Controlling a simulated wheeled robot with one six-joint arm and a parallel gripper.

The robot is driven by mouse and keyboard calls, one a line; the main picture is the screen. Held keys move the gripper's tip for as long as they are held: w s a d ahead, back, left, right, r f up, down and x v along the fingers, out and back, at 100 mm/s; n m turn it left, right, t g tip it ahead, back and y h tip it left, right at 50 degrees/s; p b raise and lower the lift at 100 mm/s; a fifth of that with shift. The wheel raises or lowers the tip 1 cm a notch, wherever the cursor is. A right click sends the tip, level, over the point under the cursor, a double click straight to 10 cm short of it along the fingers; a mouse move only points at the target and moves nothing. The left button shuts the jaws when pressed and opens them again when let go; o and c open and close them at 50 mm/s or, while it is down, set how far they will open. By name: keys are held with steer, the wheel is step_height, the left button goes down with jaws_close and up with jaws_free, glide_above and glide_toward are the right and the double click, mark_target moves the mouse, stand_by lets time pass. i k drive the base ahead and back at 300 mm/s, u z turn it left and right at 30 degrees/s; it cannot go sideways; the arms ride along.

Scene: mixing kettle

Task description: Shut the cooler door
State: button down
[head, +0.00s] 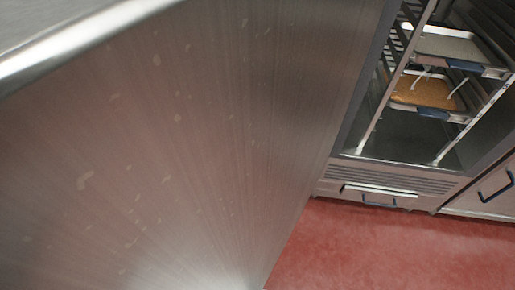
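The cooler (395,172) stands at the upper right with its front open. Through the opening I see racks, a tray with an orange-brown content (424,91) and a grey tray (445,46) above it. A large brushed steel panel (190,140) fills the left and middle of the view, very close, and reaches the left side of the opening. I cannot tell whether this panel is the cooler door or the side of another unit. No door handle shows on it. My gripper is not in view.
A rounded bright metal edge (75,42) crosses the upper left. A steel cabinet front with a dark blue handle (497,188) stands right of the cooler. The red floor (370,250) is clear at the lower right.

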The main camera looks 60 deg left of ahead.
mark_target(145, 144)
steer(key=k, duration=0.7)
steer(key=u, duration=0.9)
steer(key=k, duration=1.1)
steer(key=u, duration=1.65)
steer(key=i, duration=0.55)
steer(key=z, duration=1)
